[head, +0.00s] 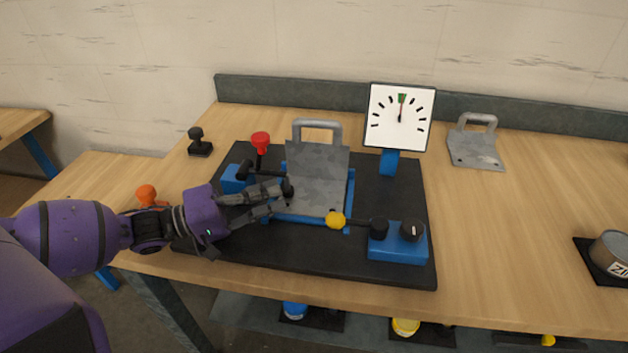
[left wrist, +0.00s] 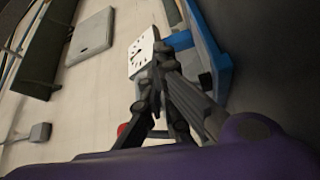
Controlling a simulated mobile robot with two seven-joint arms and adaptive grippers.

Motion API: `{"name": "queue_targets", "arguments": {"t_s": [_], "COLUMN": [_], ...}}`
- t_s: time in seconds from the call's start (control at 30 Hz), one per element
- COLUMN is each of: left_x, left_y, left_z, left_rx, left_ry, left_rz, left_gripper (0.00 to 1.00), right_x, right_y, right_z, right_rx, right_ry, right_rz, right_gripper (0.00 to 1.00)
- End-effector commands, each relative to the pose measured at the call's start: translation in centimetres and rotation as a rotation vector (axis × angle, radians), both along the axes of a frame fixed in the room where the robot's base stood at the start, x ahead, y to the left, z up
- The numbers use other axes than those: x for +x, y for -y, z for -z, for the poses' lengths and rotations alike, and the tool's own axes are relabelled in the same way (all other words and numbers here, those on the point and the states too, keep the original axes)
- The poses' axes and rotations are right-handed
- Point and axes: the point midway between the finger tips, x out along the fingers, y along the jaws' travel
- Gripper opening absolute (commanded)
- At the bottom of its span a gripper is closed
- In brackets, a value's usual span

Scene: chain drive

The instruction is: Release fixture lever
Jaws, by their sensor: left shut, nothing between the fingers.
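The fixture is a black base plate (head: 300,258) on the workbench, with a blue frame and a grey metal plate with a handle (head: 318,170) standing in it. A lever with a red knob (head: 260,140) stands upright at the fixture's back left. A lever with a yellow knob (head: 335,220) lies level at the front, running to a blue block (head: 398,245). My left gripper (head: 285,197) is shut and empty, its fingertips at the left edge of the grey plate; I cannot tell if they touch. My right gripper is out of view.
A white dial gauge (head: 400,117) stands behind the fixture. A second grey plate with a handle (head: 476,143) lies at the back right. A tin (head: 610,255) is at the right edge. An orange knob (head: 147,194) is near my left wrist.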

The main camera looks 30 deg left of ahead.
Motion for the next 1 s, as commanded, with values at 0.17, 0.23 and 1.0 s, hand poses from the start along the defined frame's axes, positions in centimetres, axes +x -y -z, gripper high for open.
{"name": "queue_targets", "arguments": {"t_s": [0.17,0.23,1.0], "left_x": [0.0,0.0,6.2], "left_y": [0.0,0.0,6.0], "left_z": [0.0,0.0,-0.7], "left_rx": [-0.001,-0.001,-0.003], "left_ry": [-0.001,-0.001,0.004], "left_rz": [0.0,0.0,0.001], "left_gripper": [0.0,0.0,0.0], "right_x": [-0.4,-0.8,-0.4], "right_y": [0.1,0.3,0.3], "right_z": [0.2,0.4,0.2], "right_rx": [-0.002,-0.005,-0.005], "right_ry": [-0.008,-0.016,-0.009], "right_rz": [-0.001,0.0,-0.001], "right_gripper": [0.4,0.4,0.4]}}
